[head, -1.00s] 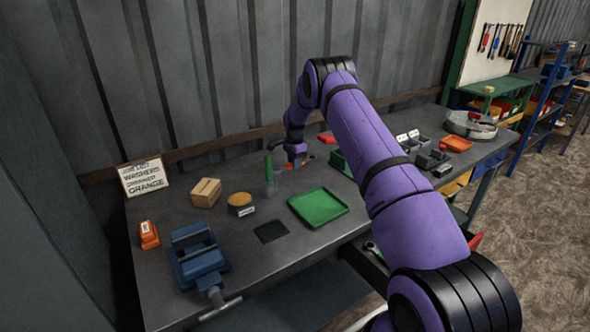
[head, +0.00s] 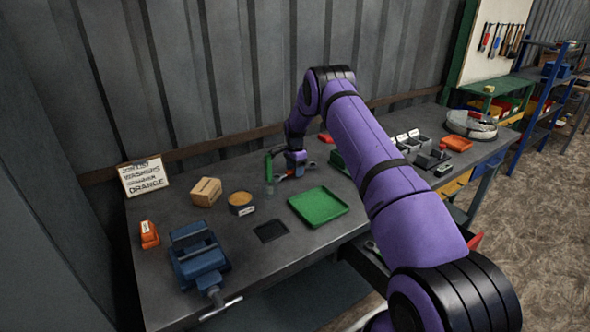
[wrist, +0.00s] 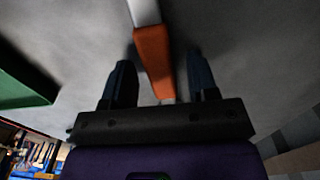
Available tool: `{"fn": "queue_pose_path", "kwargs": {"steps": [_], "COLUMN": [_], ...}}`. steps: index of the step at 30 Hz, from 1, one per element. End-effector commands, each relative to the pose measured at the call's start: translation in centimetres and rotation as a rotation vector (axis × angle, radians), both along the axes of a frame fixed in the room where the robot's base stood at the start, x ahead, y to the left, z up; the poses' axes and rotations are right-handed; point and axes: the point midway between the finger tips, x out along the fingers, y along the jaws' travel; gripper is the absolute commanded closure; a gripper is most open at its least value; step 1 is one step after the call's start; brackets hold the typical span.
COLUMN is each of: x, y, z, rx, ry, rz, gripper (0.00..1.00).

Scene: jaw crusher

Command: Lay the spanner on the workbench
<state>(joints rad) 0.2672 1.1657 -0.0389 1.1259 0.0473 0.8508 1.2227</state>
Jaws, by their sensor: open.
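The spanner, with an orange grip and pale metal ends, lies between my open fingers in the wrist view (wrist: 155,62). It appears to rest on the grey workbench (head: 225,260), with a dark shadow beside it. My gripper (wrist: 160,85) has a gap on both sides of the orange grip. In the head view my gripper (head: 293,174) is low over the back middle of the workbench, and the spanner is mostly hidden there.
A green tray (head: 318,207) lies in front of my gripper. A clear and green upright item (head: 269,170) stands close to its left. A round tin (head: 241,203), a cardboard box (head: 206,191) and a blue vice (head: 199,257) are farther left. Dark bins (head: 430,159) stand right.

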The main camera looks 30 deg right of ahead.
Motion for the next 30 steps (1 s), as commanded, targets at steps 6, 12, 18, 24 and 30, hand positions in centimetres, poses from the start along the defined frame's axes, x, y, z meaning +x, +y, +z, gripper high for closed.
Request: {"fn": "queue_pose_path", "kwargs": {"steps": [6, 12, 18, 24, 30], "x": [0.1, 0.1, 0.0, 0.0, -0.3], "y": [0.0, -0.1, 0.0, 0.0, 0.6], "z": [2.2, 6.1, 9.7, 11.7, 14.2], "rx": [-0.002, -0.002, 0.000, 0.000, -0.002], "ry": [-0.003, -0.003, -0.001, 0.000, -0.012], "rz": [0.000, 0.000, 0.000, 0.000, 0.029], "gripper": [0.46, 0.46, 0.46, 0.46, 0.46]}}
